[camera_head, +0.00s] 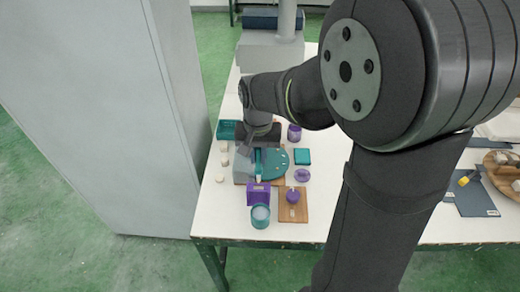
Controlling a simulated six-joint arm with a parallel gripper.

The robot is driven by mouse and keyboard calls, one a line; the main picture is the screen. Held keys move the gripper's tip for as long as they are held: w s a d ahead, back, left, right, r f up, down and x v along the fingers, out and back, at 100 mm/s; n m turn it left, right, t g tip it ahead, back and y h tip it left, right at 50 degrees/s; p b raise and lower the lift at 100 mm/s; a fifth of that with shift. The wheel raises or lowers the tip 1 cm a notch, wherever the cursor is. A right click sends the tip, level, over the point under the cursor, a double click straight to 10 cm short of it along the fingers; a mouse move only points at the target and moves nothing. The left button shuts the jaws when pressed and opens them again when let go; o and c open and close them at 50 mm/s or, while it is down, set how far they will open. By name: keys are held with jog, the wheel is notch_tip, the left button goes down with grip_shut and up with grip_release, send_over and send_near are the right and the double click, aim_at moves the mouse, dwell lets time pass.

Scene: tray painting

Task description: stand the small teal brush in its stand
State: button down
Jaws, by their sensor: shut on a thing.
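My gripper (258,150) points down over the left part of the white table. It is shut on a slim teal piece with a pale lower end, which looks like the small teal brush (258,163). The brush hangs roughly upright in front of a teal half-round piece (275,166). A purple box-like holder (258,197) stands nearer the front edge, a little below the brush in the picture. I cannot tell whether this holder is the brush's stand. The finger contact is small and partly hidden.
A teal cup (260,216) is close in front of the purple holder. A wooden board (294,213) with a purple-topped item (293,196) lies to the right. A teal tray (227,130), purple cup (294,132) and teal square (302,156) stand farther back. A grey cabinet (110,110) rises left.

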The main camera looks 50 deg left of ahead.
aim_at(258, 171)
jog(key=shift+f, duration=3.8)
jog(key=c, duration=0.8)
grip_release()
jog(key=shift+c, duration=0.2)
jog(key=shift+r, duration=3.05)
notch_tip(258, 171, up, 17)
jog(key=shift+r, duration=0.2)
